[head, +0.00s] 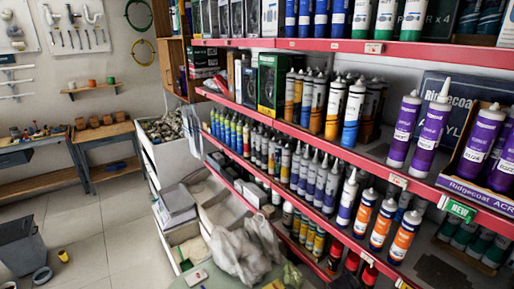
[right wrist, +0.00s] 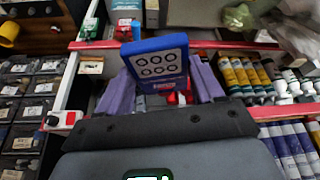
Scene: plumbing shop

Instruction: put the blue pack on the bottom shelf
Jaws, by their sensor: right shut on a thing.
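The blue pack (right wrist: 155,47) shows in the right wrist view, a small blue box with rows of dark rings on its pale face. My right gripper (right wrist: 162,78) is shut on it, with one purple-grey finger on each side. The pack is held upright in front of the red-edged shelves (right wrist: 185,45). I cannot make out the pack in the head view. The lower right shelving in the head view runs off the bottom edge, so the bottom shelf (head: 440,272) is only partly seen there, if that is it. My left gripper is in neither view.
Red-edged shelves (head: 300,128) full of upright tubes fill the right of the head view. Yellow tubes (right wrist: 245,75) and white-and-blue tubes (right wrist: 290,145) stand right of the pack. Dark small drawers (right wrist: 30,90) are at its left. Clear plastic bags (head: 245,250) hang over lower bins.

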